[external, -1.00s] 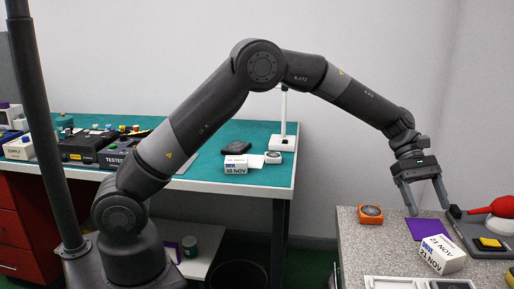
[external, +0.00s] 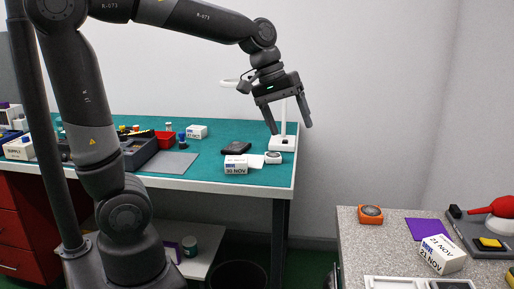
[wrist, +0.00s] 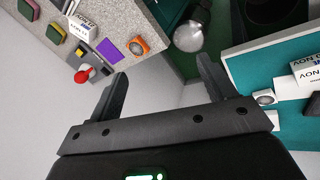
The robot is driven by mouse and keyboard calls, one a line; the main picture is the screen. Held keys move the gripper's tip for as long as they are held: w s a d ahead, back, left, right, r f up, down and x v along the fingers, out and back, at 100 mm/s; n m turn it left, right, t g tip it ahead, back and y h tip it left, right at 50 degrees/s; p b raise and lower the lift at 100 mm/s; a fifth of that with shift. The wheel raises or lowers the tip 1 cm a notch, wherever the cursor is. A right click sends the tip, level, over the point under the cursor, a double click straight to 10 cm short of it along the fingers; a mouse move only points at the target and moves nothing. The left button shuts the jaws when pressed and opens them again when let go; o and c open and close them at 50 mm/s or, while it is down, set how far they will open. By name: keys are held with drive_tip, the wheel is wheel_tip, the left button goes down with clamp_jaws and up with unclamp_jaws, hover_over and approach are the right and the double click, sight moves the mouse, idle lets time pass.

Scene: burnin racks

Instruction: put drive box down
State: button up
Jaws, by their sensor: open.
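A white drive box (external: 441,255) marked 21 NOV sits on the grey speckled table at the right. It also shows in the wrist view (wrist: 78,27). Another white drive box (external: 236,165) marked 30 NOV stands on the green bench mat, near its front right edge. A third white box (external: 197,132) lies further back on the mat. My gripper (external: 288,128) is open and empty, in the air above the right end of the green bench. In the wrist view nothing is between its fingers (wrist: 160,88).
The grey table (external: 352,249) holds an orange dial device (external: 370,214), a purple sheet (external: 427,228) and a red bulb blower (external: 498,207). A white lamp stand (external: 282,143), a black pad (external: 236,147) and a white dial device (external: 273,157) stand on the bench. A floor gap separates the tables.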

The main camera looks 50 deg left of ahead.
drive_tip(key=s+a+f+m+t+y, duration=0.3)
drive_tip(key=s+a+m, duration=0.1)
drive_tip(key=s+a, duration=0.7)
drive_tip(key=s, duration=0.3)
drive_tip(key=shift+s+m+y, duration=0.15)
drive_tip(key=shift+m+y, duration=0.15)
drive_tip(key=shift+m, duration=0.1)
drive_tip(key=shift+o, duration=0.3)
drive_tip(key=o, duration=0.4)
